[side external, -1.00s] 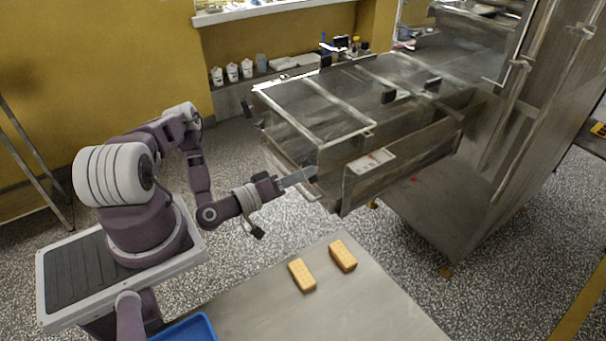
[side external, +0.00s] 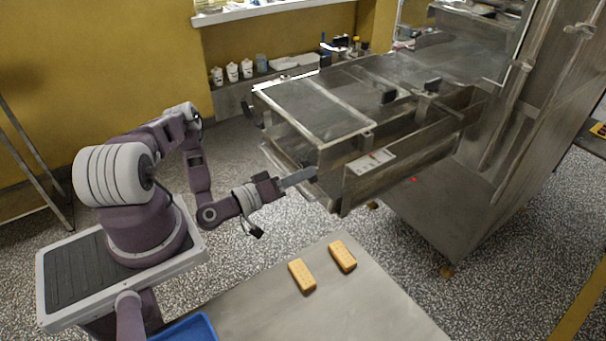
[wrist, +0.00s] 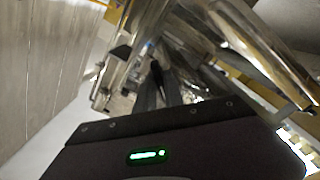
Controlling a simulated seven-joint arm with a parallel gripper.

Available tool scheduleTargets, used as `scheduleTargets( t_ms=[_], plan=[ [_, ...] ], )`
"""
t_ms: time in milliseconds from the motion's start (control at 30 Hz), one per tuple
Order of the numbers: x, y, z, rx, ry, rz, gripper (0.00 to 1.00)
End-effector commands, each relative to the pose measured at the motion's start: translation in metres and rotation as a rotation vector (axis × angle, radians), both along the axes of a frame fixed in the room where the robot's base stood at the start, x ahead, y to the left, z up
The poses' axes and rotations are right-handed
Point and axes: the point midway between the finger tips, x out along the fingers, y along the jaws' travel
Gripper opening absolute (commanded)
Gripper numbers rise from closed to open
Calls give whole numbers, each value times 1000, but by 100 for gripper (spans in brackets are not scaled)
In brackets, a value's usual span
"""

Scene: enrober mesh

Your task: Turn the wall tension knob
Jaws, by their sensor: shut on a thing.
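My gripper (side external: 314,173) reaches the near left end of the steel machine (side external: 330,103), its fingers pointing right and slightly up. In the wrist view my gripper (wrist: 158,88) has its two grey fingers close together. They are shut on a small dark part (wrist: 157,72), which looks like the tension knob. The knob is mostly hidden by the fingers, and its turn angle cannot be read. In the side view it is too small and covered to make out clearly.
A steel table (side external: 360,300) in front holds two yellow biscuit-like blocks (side external: 302,275) (side external: 343,256). A blue tray (side external: 190,329) is at its left. A tall steel cabinet (side external: 440,210) stands right. Machine rails and edges crowd the fingers. Open floor lies left of the machine.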

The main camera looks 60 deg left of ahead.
Motion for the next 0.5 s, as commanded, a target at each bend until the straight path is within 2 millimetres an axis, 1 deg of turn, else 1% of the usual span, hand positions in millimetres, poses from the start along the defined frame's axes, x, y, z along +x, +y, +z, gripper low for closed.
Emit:
scheduleTargets(
  t_ms=[267,300,367,400,500],
  plan=[
    [0,0,0,0,1,-1,0],
    [0,0,0,0,1,-1,16],
    [0,0,0,0,1,-1,28],
    [0,0,0,-1,1,-1,33],
    [0,0,0,0,1,-1,33]
  ],
)
